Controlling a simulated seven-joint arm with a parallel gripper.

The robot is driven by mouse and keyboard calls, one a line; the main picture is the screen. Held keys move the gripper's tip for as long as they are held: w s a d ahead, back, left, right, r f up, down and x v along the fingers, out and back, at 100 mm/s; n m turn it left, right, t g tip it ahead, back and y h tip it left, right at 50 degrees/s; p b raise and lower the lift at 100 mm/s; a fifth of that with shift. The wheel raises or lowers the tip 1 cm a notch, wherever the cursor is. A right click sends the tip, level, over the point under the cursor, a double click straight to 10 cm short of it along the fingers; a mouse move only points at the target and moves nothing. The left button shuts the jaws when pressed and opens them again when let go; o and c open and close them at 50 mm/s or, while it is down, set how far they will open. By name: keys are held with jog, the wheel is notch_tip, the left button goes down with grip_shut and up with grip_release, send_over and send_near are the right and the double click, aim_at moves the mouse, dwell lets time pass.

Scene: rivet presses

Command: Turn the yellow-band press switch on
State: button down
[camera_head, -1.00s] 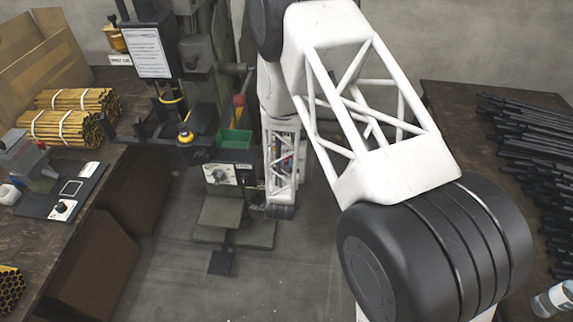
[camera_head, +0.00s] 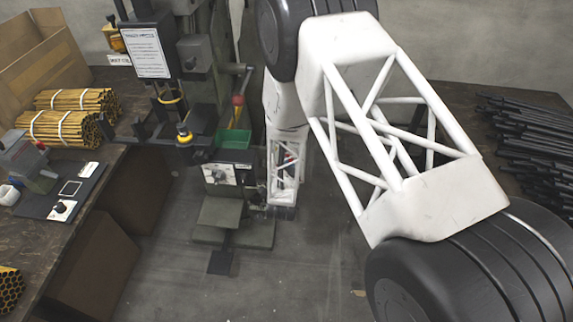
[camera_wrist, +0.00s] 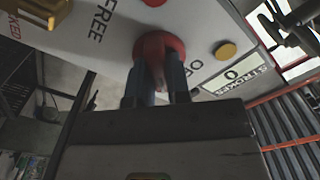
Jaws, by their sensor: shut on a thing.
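In the wrist view my gripper (camera_wrist: 160,85) is shut on a red switch knob (camera_wrist: 158,48) that stands out from a pale panel (camera_wrist: 120,45). The lettering FREE is left of the knob, and partly hidden lettering beginning with O is right of it. In the head view a press (camera_head: 200,60) with a yellow band (camera_head: 184,137) on its front stands left of my arm. A dial panel (camera_head: 217,174) sits low on it. I cannot tell which press the gripped knob belongs to.
A yellow button (camera_wrist: 225,50) and a STROKES counter (camera_wrist: 233,74) reading 0 are right of the knob. A brass-coloured part (camera_wrist: 38,10) is at upper left. A left bench (camera_head: 95,225) holds yellow tube bundles (camera_head: 65,128); black rods (camera_head: 525,140) lie on the right.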

jog(key=shift+f+m, duration=0.1)
jog(key=shift+m, duration=1.6)
jog(key=c, duration=1.1)
grip_release()
jog(key=shift+s, duration=3.95)
jog(key=shift+w, duration=0.1)
